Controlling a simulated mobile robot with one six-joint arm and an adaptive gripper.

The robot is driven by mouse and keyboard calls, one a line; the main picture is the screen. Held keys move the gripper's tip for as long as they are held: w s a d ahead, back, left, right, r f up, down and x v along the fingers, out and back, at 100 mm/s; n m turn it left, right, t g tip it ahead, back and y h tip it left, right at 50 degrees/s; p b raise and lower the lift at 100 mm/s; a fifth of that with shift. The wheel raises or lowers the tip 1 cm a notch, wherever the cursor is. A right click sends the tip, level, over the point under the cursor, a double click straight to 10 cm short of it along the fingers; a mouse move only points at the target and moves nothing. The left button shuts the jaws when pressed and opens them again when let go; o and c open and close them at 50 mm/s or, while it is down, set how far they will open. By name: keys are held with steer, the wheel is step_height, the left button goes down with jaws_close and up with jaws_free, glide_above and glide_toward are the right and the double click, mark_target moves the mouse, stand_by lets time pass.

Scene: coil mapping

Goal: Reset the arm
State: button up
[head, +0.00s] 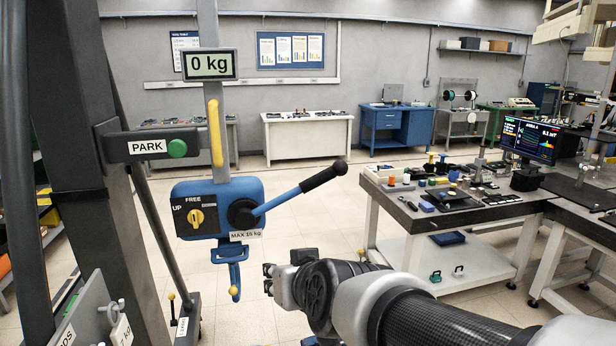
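My arm reaches in from the bottom right of the head view and points left. My gripper (268,279) is at its end, near the middle bottom. Its two dark fingertips show apart, with nothing seen between them. The gripper is to the right of the blue hook (236,272), which hangs empty below the blue hoist (217,208). I see no contact between them.
The hoist's lever (300,192) sticks out above my gripper. A dark post (75,130) with a PARK arm (155,146) stands at left. A cluttered workbench (425,222) stands at right, beyond my arm. Open floor (300,222) lies between.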

steer(key=s+d+f+m+g+h, duration=0.1)
steer(key=s+d+f+g+h, duration=0.1)
steer(key=s+d, duration=0.7)
steer(key=s+d+f+m+g+h, duration=0.2)
steer(key=s+d+f+g, duration=0.2)
steer(key=s+d, duration=0.5)
steer(key=s+f, duration=0.2)
steer(key=s, duration=0.4)
steer(key=shift+d+f+h, duration=0.15)
steer(key=shift+f+h, duration=0.1)
steer(key=shift+h, duration=0.05)
